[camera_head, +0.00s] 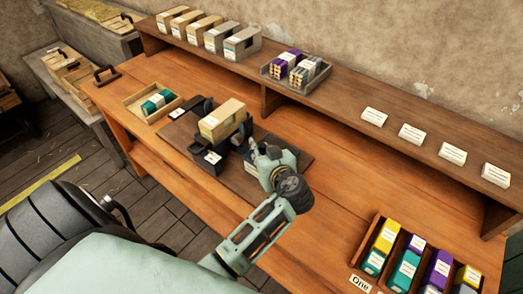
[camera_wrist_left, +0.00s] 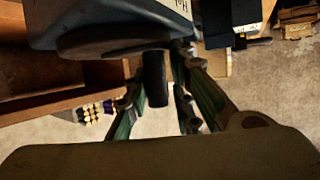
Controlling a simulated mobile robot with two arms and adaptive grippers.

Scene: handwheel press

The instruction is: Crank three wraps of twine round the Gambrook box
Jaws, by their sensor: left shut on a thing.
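A tan box with a pale label (camera_head: 222,120) sits on the dark press (camera_head: 205,160) in the middle of the bench; its lettering is too small to read. My left gripper (camera_head: 254,150) is at the right side of the press. In the left wrist view its fingers (camera_wrist_left: 160,85) are shut on a black cylindrical handle (camera_wrist_left: 156,78) below a dark, rounded part of the press (camera_wrist_left: 110,30). In the head view my gripper and wrist hide the handle. I cannot make out any twine on the box. My right gripper is not in view.
A wooden tray (camera_head: 128,103) with a green box stands left of the press. Several boxes (camera_head: 200,30) and a tray of purple and grey packs (camera_head: 296,68) stand on the back shelf (camera_head: 340,97). A divided crate of coloured boxes (camera_head: 376,222) is at front right. The bench's right middle is clear.

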